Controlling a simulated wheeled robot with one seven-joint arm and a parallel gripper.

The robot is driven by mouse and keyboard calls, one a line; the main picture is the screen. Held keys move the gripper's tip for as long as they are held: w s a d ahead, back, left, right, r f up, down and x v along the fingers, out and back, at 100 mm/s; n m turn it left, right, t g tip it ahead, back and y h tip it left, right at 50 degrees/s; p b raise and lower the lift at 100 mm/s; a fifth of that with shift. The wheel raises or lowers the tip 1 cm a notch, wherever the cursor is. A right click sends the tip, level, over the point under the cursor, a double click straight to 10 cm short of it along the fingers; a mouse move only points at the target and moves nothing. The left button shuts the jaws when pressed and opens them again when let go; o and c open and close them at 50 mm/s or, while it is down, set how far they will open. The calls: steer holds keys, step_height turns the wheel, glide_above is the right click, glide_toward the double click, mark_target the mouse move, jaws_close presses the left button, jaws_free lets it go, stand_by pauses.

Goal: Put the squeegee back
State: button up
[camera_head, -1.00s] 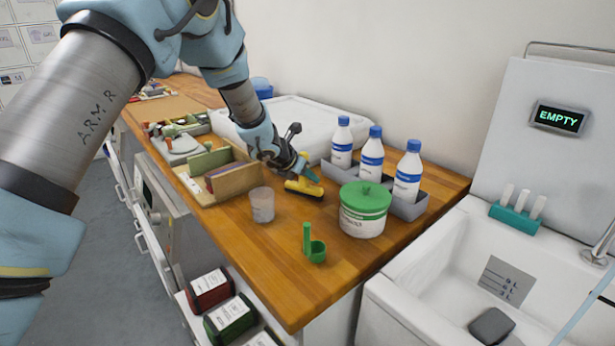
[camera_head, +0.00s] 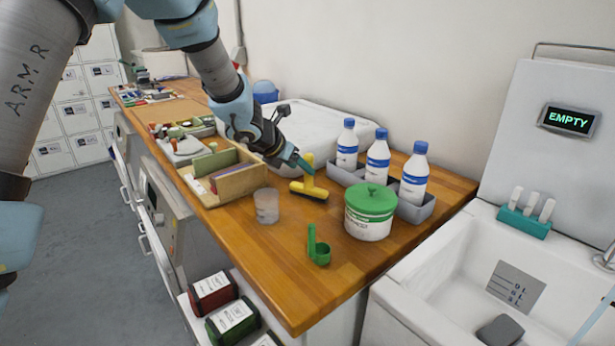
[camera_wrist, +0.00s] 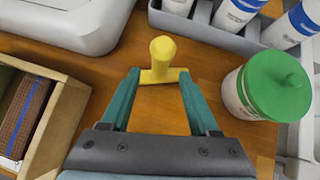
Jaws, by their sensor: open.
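In the wrist view the fingers of my gripper (camera_wrist: 159,80) are spread wide; I cannot tell if either touches the squeegee.
A grey rack (camera_head: 345,176) holds blue-capped bottles (camera_head: 377,160). A green-lidded tub (camera_head: 369,215), a clear cup (camera_head: 266,206) and a green scoop (camera_head: 319,250) stand nearby. A wooden divider box (camera_head: 235,184) is to the left. A white sink (camera_head: 440,290) lies beyond the counter's right end.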

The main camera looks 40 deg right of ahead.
steer(key=w+a+r+n+t+y, duration=0.1)
steer(key=w+a+r+n+t, duration=0.1)
steer(key=w+a+n, duration=0.6)
steer(key=w+a+r+n+t+y, duration=0.25)
steer(key=a+n, duration=0.45)
steer(key=a, duration=0.4)
steer(key=w+a+f+n+y, duration=0.2)
steer(key=a+n+y, duration=0.1)
steer(key=a+n, duration=1.1)
steer(key=s+a+f+n+g+y, duration=0.1)
steer(key=s+a+n+g, duration=0.1)
steer(key=s+a+n, duration=0.5)
steer(key=s+a+f+n+g+y, duration=0.1)
steer(key=s+a+n, duration=0.6)
steer(key=a+n, duration=0.7)
steer(key=shift+a+n+g, duration=0.15)
steer(key=shift+n+g, duration=0.35)
steer(key=shift+g, duration=0.25)
steer(key=shift+c, duration=0.4)
